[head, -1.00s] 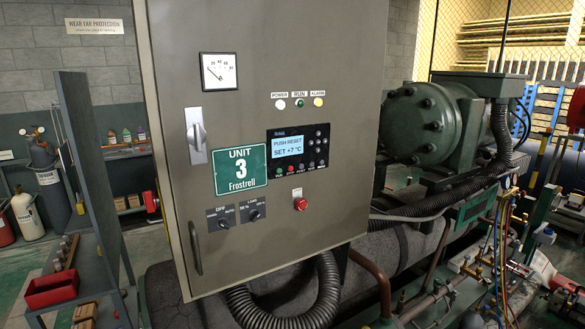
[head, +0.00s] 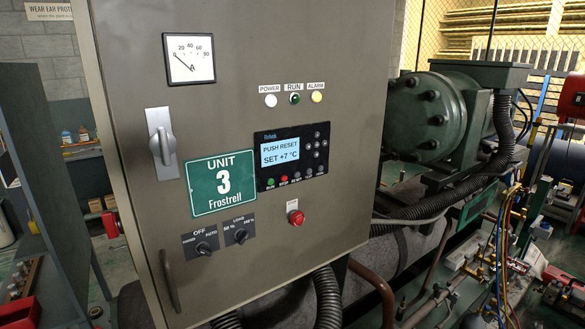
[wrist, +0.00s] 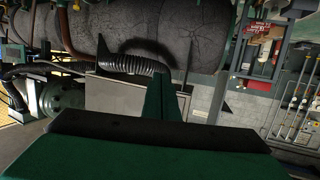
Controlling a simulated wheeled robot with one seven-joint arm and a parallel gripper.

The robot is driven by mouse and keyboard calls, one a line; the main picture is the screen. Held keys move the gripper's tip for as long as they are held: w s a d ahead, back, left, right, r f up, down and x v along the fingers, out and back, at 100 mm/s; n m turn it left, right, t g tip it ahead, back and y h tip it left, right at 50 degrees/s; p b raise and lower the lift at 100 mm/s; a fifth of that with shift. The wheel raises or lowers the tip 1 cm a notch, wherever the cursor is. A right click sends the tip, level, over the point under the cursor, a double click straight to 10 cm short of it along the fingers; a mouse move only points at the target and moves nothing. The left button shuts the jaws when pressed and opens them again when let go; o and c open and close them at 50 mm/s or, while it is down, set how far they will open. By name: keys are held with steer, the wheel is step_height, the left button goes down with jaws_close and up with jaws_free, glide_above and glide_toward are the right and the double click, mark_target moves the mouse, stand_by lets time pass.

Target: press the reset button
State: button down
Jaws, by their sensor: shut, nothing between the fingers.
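The control cabinet door (head: 350,130) faces me in the head view. Its controller panel (head: 264,141) has a lit display (head: 280,151) reading "PUSH RESET" and "SET +7 °C". A row of small buttons (head: 291,178) runs below the display, with a green and a red one at its left. The small labels are too blurred to tell surely which one is reset. A larger red button (head: 297,217) sits lower on the door. My gripper (wrist: 168,85) is shut and empty in the wrist view, with no button visible at its fingertips. It is outside the head view.
The door also carries a rotary handle (head: 161,144), two selector switches (head: 220,242) and a long pull handle (head: 170,281). A green compressor (head: 430,115) and hoses stand to the right. A grey-blue rack (head: 45,180) stands at the left. Pipes (wrist: 290,105) show in the wrist view.

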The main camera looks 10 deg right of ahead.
steer(key=shift+w, duration=0.35)
steer(key=w+d+r+n+t+h, duration=0.1)
steer(key=w+d+r+n, duration=0.2)
steer(key=w, duration=0.6)
steer(key=w+d+r+t+h, duration=0.15)
steer(key=w+r, duration=0.35)
steer(key=w, duration=0.5)
steer(key=w+d+r+n+t+h, duration=0.1)
steer(key=w+d+r+n, duration=0.2)
steer(key=w, duration=0.6)
steer(key=w+d+r+n+t+h, duration=0.1)
steer(key=w+d+r, duration=0.2)
steer(key=r, duration=0.8)
steer(key=w+d+r+n+h, duration=0.2)
steer(key=w+d+r, duration=0.2)
steer(key=r, duration=0.8)
steer(key=w+d+r+n+t+h, duration=0.1)
steer(key=w+d+r, duration=0.3)
steer(key=r, duration=0.8)
steer(key=shift+d+t, duration=0.35)
steer(key=shift+d, duration=0.7)
steer(key=shift+r, duration=0.1)
